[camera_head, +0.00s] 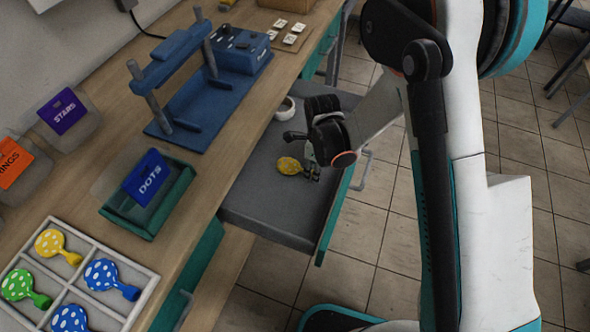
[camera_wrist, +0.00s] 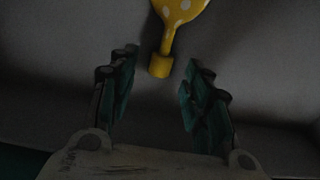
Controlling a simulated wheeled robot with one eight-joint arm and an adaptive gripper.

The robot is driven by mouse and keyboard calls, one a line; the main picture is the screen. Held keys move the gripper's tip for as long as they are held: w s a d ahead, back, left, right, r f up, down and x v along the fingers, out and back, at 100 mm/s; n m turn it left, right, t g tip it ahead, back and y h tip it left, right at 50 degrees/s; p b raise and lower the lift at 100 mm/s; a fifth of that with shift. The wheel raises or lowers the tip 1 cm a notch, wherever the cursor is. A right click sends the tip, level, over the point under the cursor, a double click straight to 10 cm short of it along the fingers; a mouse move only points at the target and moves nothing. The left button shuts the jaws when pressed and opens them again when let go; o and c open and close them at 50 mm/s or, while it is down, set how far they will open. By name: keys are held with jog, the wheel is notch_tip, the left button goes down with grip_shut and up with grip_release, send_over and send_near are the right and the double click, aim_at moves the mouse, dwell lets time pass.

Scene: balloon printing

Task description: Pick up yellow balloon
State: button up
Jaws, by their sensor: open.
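A yellow balloon with pale dots (camera_head: 289,166) lies in the open grey drawer. In the wrist view the yellow balloon (camera_wrist: 181,12) shows at the top, its neck and wide yellow end (camera_wrist: 160,66) pointing down toward the gap between my fingers. My gripper (camera_head: 314,172) is low in the drawer, just right of the balloon. In the wrist view my gripper (camera_wrist: 158,88) is open, with one teal finger on each side and nothing between them. The balloon's end lies just beyond the fingertips, about centred. Whether anything touches is not clear.
The open drawer (camera_head: 255,205) has a bare grey floor and a teal front. A white round item (camera_head: 285,108) sits at its back. A white divided tray (camera_head: 148,285) holds several dotted balloons, one yellow. A blue press (camera_head: 190,110) and a DOTS box (camera_head: 150,190) stand on the wooden counter.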

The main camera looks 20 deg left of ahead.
notch_tip(320, 180, down, 2)
jog(key=shift+r, duration=0.1)
jog(key=c, duration=0.8)
jog(key=shift+r, duration=0.1)
